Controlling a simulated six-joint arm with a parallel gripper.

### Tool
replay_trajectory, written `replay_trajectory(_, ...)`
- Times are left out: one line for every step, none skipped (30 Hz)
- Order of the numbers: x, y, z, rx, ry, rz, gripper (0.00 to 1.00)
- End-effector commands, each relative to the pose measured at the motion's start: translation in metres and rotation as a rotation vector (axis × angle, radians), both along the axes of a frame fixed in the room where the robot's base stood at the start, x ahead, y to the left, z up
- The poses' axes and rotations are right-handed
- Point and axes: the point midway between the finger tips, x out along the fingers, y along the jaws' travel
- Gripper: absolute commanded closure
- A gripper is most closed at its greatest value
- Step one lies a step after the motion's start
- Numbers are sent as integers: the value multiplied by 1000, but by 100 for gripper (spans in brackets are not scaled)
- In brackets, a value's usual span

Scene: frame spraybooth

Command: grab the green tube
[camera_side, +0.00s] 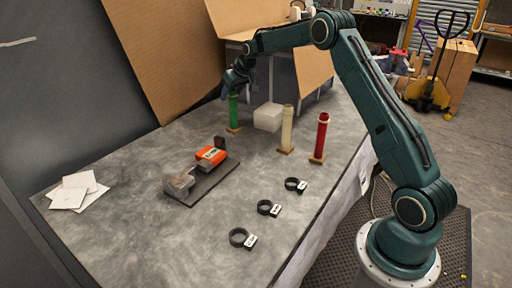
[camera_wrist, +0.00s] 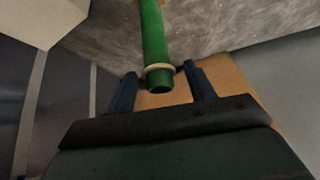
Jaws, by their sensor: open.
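The green tube (camera_side: 233,112) stands upright on a small wooden base at the back left of the table in the side view. In the wrist view the green tube (camera_wrist: 153,40) runs down from the top, with a pale ring near its open end. My gripper (camera_side: 232,88) is at the top of the tube, pointing down. In the wrist view my gripper (camera_wrist: 158,70) is open, with one dark finger on each side of the tube's end. Gaps show between the fingers and the tube. The side view hides the fingers' exact contact.
A cream tube (camera_side: 287,130) and a red tube (camera_side: 320,137) stand to the right. A whitish block (camera_side: 268,117) sits close by. An orange tool (camera_side: 211,156) on a dark board, several black rings (camera_side: 268,207) and white sheets (camera_side: 78,190) lie nearer. Cardboard (camera_side: 165,55) rises behind.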

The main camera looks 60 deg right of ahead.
Motion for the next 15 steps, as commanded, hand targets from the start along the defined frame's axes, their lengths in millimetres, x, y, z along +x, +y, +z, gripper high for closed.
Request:
replay_trajectory(0, 0, 0, 0, 0, 0, 46)
replay_trajectory(0, 0, 0, 0, 0, 0, 46)
replay_trajectory(0, 0, 0, 0, 0, 0, 46)
replay_trajectory(0, 0, 0, 0, 0, 0, 46)
replay_trajectory(0, 0, 0, 0, 0, 0, 46)
replay_trajectory(0, 0, 0, 0, 0, 0, 46)
replay_trajectory(0, 0, 0, 0, 0, 0, 46)
replay_trajectory(0, 0, 0, 0, 0, 0, 46)
replay_trajectory(0, 0, 0, 0, 0, 0, 46)
replay_trajectory(0, 0, 0, 0, 0, 0, 46)
replay_trajectory(0, 0, 0, 0, 0, 0, 46)
replay_trajectory(0, 0, 0, 0, 0, 0, 48)
replay_trajectory(0, 0, 0, 0, 0, 0, 54)
replay_trajectory(0, 0, 0, 0, 0, 0, 60)
replay_trajectory(0, 0, 0, 0, 0, 0, 67)
